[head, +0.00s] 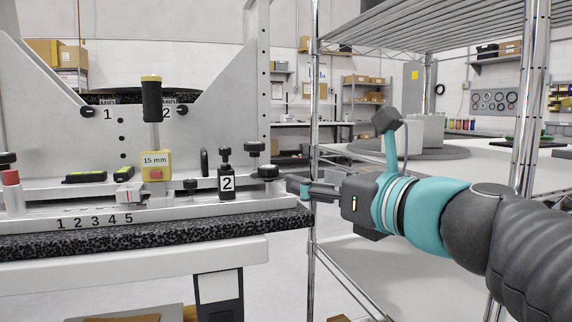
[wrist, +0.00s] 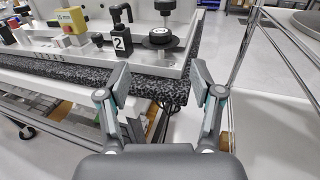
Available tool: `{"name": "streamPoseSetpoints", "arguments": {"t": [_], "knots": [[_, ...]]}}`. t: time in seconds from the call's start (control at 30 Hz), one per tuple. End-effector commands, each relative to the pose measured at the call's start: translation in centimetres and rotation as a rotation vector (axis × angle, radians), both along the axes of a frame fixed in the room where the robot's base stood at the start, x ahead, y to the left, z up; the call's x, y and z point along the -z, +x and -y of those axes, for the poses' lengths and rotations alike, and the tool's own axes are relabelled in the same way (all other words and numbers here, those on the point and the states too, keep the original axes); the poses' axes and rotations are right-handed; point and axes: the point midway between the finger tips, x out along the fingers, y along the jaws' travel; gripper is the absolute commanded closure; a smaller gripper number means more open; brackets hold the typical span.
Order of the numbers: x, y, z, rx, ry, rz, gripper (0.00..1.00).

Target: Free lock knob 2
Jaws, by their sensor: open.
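A black block marked 2 (head: 226,182) with a black knob on top (head: 225,155) stands on the fixture's grey base. The block also shows in the wrist view (wrist: 121,42). Another black knob (head: 182,110) sits beside a second 2 on the upright plate. I cannot tell which of these is lock knob 2. My gripper (head: 298,186) is at the right end of the base, right of the marked block. In the wrist view my gripper (wrist: 159,80) is open and empty, its fingers apart, short of the base's front edge.
Round black knobs (head: 267,172) stand at the base's right end, between the marked block and my gripper. A wire rack post (head: 313,120) rises close behind my gripper.

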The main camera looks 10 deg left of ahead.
Motion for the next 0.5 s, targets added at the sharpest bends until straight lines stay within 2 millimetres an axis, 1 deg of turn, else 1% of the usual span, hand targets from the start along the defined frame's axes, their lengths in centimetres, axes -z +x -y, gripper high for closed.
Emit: {"name": "streamPoseSetpoints", "arguments": {"t": [0.17, 0.5], "knots": [[0.0, 1.3, -1.5, -0.002, 0.001, -0.003, 0.34], [0.1, 5.5, -6.3, -0.002, 0.0, -0.004, 0.34]]}}
